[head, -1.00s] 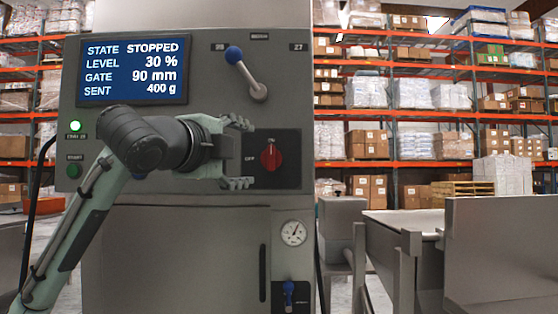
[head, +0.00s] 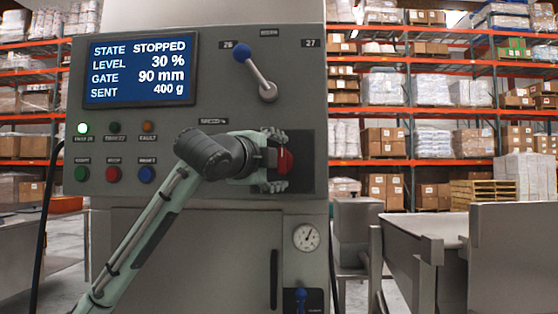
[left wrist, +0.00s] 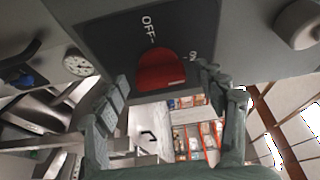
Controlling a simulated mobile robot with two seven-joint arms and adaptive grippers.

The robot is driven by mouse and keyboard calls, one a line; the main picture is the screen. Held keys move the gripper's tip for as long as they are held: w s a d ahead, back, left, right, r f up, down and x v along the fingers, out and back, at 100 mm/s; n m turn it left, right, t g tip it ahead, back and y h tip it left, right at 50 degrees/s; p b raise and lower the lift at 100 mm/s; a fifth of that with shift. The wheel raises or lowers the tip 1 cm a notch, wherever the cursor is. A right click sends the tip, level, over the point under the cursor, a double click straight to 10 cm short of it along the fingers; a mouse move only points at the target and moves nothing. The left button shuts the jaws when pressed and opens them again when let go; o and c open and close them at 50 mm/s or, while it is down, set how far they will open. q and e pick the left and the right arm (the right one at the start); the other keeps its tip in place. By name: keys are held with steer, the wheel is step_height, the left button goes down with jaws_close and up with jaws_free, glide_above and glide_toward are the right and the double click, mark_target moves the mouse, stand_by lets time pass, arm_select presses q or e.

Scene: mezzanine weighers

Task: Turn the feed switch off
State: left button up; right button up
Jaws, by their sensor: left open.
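The feed switch is a red rotary knob (head: 286,161) on a dark plate at the lower right of the grey panel (head: 215,85). In the left wrist view the knob (left wrist: 160,71) shows below the printed word OFF (left wrist: 148,27). My left gripper (head: 277,161) is open, one finger above the knob and one below it in the head view. In the left wrist view its fingers (left wrist: 165,92) stand on either side of the knob; I cannot tell if they touch it. The gripper partly hides the plate in the head view. My right gripper is not in view.
The screen (head: 140,68) reads STOPPED, 30 %, 90 mm, 400 g. A blue-tipped lever (head: 257,74) sits above the knob. Lamps and buttons (head: 113,173) are at the panel's left. A gauge (head: 306,237) and a blue valve handle (head: 301,296) are below.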

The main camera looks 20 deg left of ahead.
arm_select(q)
steer(key=shift+c, duration=0.5)
steer(key=c, duration=1.1)
